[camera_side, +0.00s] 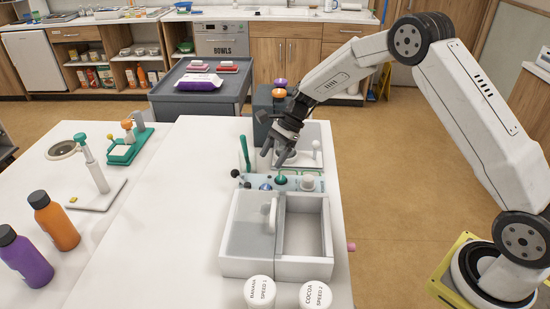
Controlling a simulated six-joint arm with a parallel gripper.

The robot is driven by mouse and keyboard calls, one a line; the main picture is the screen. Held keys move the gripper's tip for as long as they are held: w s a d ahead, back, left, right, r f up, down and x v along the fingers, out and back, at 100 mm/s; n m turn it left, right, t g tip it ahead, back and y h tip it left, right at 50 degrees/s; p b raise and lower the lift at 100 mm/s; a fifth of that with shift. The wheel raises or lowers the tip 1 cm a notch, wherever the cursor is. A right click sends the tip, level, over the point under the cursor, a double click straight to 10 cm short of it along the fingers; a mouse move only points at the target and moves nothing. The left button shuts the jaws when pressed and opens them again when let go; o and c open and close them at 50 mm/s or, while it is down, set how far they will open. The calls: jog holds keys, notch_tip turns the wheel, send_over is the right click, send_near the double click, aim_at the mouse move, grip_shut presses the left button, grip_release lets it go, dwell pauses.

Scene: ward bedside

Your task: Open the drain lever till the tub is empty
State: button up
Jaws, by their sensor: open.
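A white tub (234,266) with two compartments sits on the white table, below my gripper in the picture. Its left compartment shows a flat grey surface with a white upright handle (269,216); I cannot tell lid from water. The right compartment is open and looks bare inside. A small pink knob (351,247) sticks out at the tub's right side; I cannot tell whether it is the drain lever. A green upright lever (244,152) stands left of my gripper. My gripper (272,158) is open and points down above a pale panel with several knobs, apart from the tub.
Two white round lids (259,291) (316,295), marked banana and cocoa, are at the table's front. Orange (54,221) and purple (25,258) bottles stand at left. A white stand (97,180) and a grey cart (198,93) are farther back. The table's middle left is clear.

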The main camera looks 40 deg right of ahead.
aim_at(235, 171)
jog(key=a+n+h, duration=0.1)
jog(key=a+n+g+h, duration=0.1)
jog(key=shift+s+f+n, duration=0.3)
jog(key=shift+s+f, duration=0.1)
jog(key=shift+s+a+f+n+h, duration=0.1)
jog(key=shift+a+n+h, duration=0.2)
jog(key=shift+n+h, duration=0.3)
jog(key=shift+a+n+h, duration=0.6)
jog(key=shift+n+h, duration=0.4)
jog(key=shift+n, duration=0.2)
jog(key=shift+a+n+h, duration=0.35)
jog(key=shift+n+h, duration=0.15)
jog(key=shift+n, duration=0.1)
jog(key=w+a+r+n+t+h, duration=0.3)
jog(key=a+n, duration=0.3)
jog(key=n, duration=0.2)
jog(key=shift+w+a+r+t+h, duration=0.25)
jog(key=shift+a+r+t+h, duration=0.2)
jog(key=shift+r+t, duration=0.25)
jog(key=shift+d+f, duration=0.1)
jog(key=shift+f, duration=0.05)
jog(key=shift+x, duration=3.8)
